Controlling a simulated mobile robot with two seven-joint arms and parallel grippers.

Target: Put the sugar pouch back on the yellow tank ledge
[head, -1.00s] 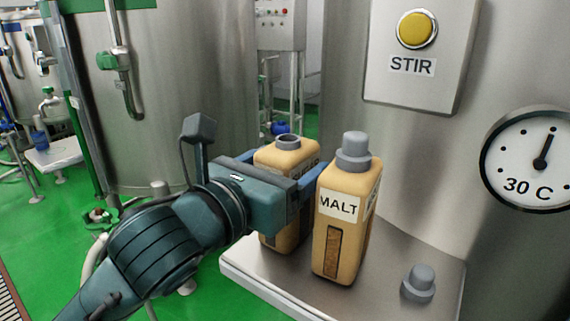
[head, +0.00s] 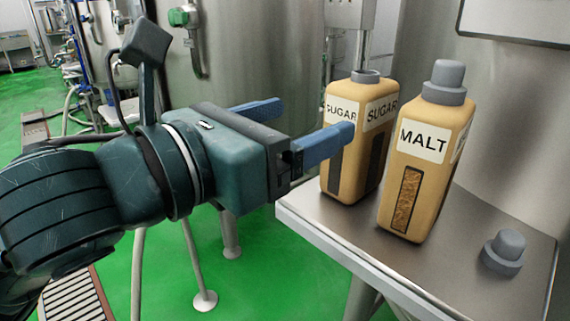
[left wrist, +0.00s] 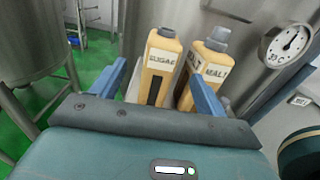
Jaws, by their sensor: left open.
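The sugar pouch (head: 344,158) is a tan bottle-like container with an open grey neck and SUGAR labels. It stands upright on the metal ledge (head: 461,242), left of the MALT pouch. In the left wrist view the sugar pouch (left wrist: 160,66) stands ahead, beyond the blue fingertips. My left gripper (head: 303,118) is open and empty, with its fingers pointing toward the sugar pouch from the left; the near finger overlaps it in the head view. I cannot tell whether they touch. My right gripper is not in view.
The capped MALT pouch (head: 424,150) stands close to the right of the sugar pouch. A loose grey cap (head: 504,251) lies on the ledge at the right. A tank wall rises behind the ledge. Green floor is open to the left.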

